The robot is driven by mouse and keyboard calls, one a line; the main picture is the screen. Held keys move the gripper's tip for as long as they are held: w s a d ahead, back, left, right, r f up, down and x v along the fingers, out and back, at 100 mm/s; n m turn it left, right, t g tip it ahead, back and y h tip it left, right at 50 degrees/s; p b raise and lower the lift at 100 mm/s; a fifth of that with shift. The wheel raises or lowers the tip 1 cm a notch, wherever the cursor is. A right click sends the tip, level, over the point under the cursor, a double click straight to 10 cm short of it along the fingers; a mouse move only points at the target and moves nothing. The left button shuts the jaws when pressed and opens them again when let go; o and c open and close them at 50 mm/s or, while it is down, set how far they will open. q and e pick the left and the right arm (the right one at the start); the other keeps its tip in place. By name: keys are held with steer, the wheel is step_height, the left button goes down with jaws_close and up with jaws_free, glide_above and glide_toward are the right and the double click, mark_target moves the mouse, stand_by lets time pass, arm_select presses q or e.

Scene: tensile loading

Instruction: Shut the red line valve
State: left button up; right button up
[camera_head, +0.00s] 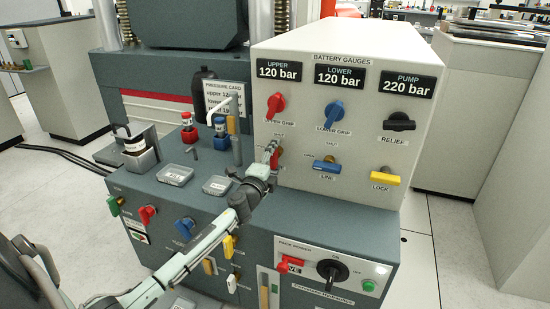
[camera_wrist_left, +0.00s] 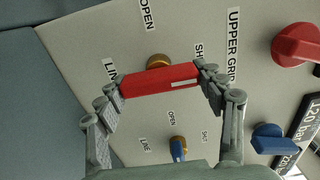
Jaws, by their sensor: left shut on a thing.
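The red line valve handle (camera_wrist_left: 160,78) is on the light panel, in front of its brass hub (camera_wrist_left: 158,61). In the wrist view it spans the jaws of my left gripper (camera_wrist_left: 160,85), with one finger at each end. One end is beside the SHUT label (camera_wrist_left: 200,62) and the other is toward the LINE label (camera_wrist_left: 110,73). The OPEN label (camera_wrist_left: 148,15) is off to the side. In the head view my left gripper (camera_head: 268,160) is at the panel under the red upper grip knob (camera_head: 275,105) and partly covers the red handle (camera_head: 274,158). My right gripper is not in view.
The blue line valve handle (camera_head: 326,167) is beside the red one and lies across. The yellow lock handle (camera_head: 385,178) and black relief knob (camera_head: 399,122) are farther right. Small trays (camera_head: 174,175) and capped bottles (camera_head: 189,130) stand on the bench left of my arm.

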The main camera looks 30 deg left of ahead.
arm_select(q)
steer(key=o, duration=1.2)
steer(key=shift+c, duration=0.2)
steer(key=shift+s+d, duration=0.1)
steer(key=shift+s, duration=0.25)
steer(key=v, duration=1.1)
steer(key=shift+s+d, duration=0.15)
